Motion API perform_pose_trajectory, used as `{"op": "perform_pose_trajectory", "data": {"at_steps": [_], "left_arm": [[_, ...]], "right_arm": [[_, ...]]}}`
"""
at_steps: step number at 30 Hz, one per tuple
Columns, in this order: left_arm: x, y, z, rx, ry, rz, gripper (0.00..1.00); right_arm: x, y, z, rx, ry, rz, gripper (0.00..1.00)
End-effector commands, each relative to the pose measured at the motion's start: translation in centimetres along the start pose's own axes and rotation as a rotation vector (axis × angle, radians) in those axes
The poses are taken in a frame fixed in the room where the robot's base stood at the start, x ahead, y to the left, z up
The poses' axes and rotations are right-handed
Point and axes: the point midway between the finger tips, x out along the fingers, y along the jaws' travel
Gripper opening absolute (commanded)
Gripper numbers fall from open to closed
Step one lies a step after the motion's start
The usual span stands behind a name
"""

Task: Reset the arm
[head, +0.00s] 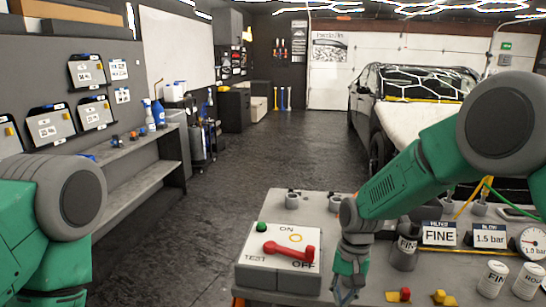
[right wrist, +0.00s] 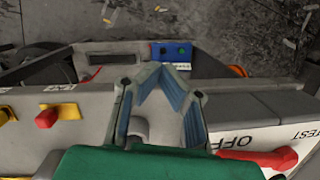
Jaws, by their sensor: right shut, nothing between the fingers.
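My right arm (head: 400,190) is green and grey and reaches in from the right over the grey workbench (head: 262,208). My right gripper (head: 346,292) points down at the front of the bench, just right of the switch box (head: 262,278). In the right wrist view the gripper (right wrist: 161,72) is shut, with its blue-padded fingers meeting and nothing between them. My left arm (head: 60,210) shows at the left edge; its gripper is out of view.
The switch box carries a red lever (head: 290,250), also seen in the right wrist view (right wrist: 262,158), and a green button (head: 262,227). The dark floor (head: 240,165) is clear.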

Motion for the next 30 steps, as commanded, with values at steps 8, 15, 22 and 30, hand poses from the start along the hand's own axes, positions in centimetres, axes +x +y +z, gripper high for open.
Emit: {"op": "perform_pose_trajectory", "data": {"at_steps": [8, 15, 22, 30], "left_arm": [[4.4, 0.0, 0.3, 0.000, -0.001, 0.000, 0.40], [8.6, 0.1, 0.5, 0.000, -0.001, 0.000, 0.40], [10.7, 0.1, 0.6, 0.000, -0.001, 0.000, 0.40], [10.8, 0.1, 0.6, 0.000, 0.000, 0.000, 0.40]], "right_arm": [[16.5, 8.4, 5.1, -0.128, 0.054, 0.010, 0.00], [26.7, 18.6, 14.6, -0.295, 0.147, 0.042, 0.00], [28.3, 24.2, 20.8, -0.406, 0.210, 0.075, 0.00], [27.9, 25.1, 21.8, -0.431, 0.230, 0.082, 0.00]]}}
